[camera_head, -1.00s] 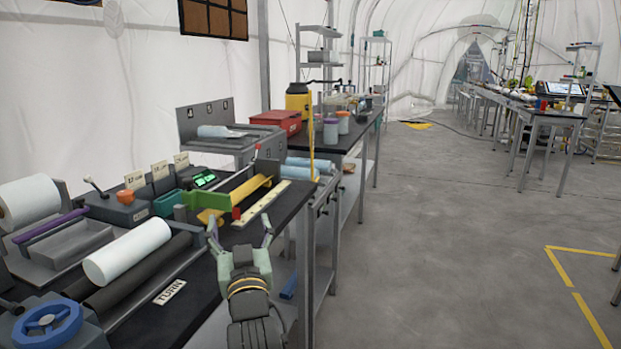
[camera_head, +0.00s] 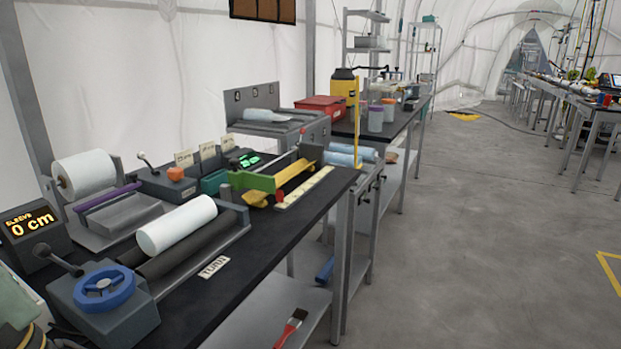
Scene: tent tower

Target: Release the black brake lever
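A black lever with a round knob (camera_head: 42,251) rises from the grey box that carries the blue handwheel (camera_head: 104,286), at the near left of the bench. The lever leans up and left, toward the display. Part of my gripper (camera_head: 14,302), pale green with dark and yellow rings below it, shows at the lower left edge, left of the handwheel box in the picture. Its fingertips are out of frame or hidden, so I cannot see whether it is open or touching anything.
A display (camera_head: 32,228) reading "SLEEVE 0 cm" stands behind the lever. A white roll (camera_head: 177,225) lies over dark rollers beside a "TURN" label (camera_head: 213,267). A second lever (camera_head: 148,163) stands farther back by an orange button (camera_head: 175,174).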

